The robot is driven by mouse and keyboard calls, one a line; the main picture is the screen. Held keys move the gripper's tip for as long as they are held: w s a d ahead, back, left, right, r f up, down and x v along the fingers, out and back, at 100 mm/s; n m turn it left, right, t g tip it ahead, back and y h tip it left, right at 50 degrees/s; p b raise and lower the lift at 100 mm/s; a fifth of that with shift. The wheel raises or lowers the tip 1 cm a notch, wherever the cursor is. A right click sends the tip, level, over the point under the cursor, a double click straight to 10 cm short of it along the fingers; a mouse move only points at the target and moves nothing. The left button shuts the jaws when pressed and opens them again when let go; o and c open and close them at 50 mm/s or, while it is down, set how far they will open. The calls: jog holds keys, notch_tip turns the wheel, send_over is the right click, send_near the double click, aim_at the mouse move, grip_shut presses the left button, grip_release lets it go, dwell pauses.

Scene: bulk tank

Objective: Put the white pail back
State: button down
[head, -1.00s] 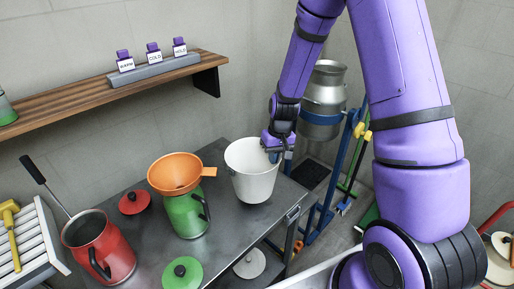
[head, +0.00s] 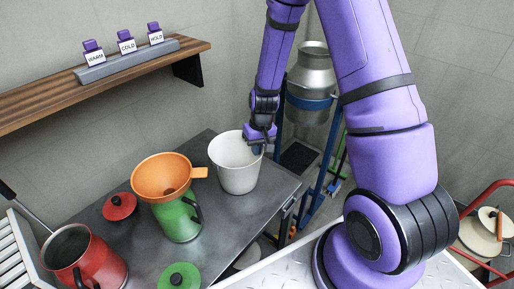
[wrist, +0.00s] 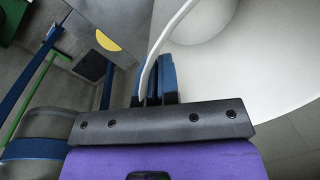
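The white pail (head: 236,170) is upright at the back right part of the dark metal table (head: 222,228). I cannot tell whether its base touches the tabletop. My gripper (head: 260,146) is at the right side of the pail's rim. In the wrist view the blue fingers (wrist: 160,78) are closed on the rim, one on each side of the pail's wall (wrist: 240,70). The far fingertip is partly hidden by the pail.
A green jug (head: 177,220) with an orange funnel (head: 166,178) stands left of the pail. A red jug (head: 84,262), red lid (head: 119,206) and green lid (head: 179,277) are nearby. A milk can (head: 311,75) stands behind. A wooden shelf (head: 120,78) is on the wall.

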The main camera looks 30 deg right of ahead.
jog(key=c, duration=1.4)
grip_release()
jog(key=shift+f, duration=0.1)
jog(key=shift+o, duration=0.2)
jog(key=s+r+t, duration=0.1)
jog(key=s+r, duration=0.1)
jog(key=r, duration=1)
jog(key=s+r, duration=0.2)
jog(key=r, duration=0.9)
jog(key=s+r+t, duration=0.2)
jog(key=s+r, duration=0.6)
jog(key=s, duration=0.2)
jog(key=s+r+t+h, duration=0.1)
jog(key=s+r+t, duration=0.1)
jog(key=s+r, duration=0.5)
jog(key=s, duration=0.3)
jog(key=shift+s+a+r+n, duration=0.15)
jog(key=shift+s+r+n, duration=0.15)
jog(key=shift+s+r, duration=0.1)
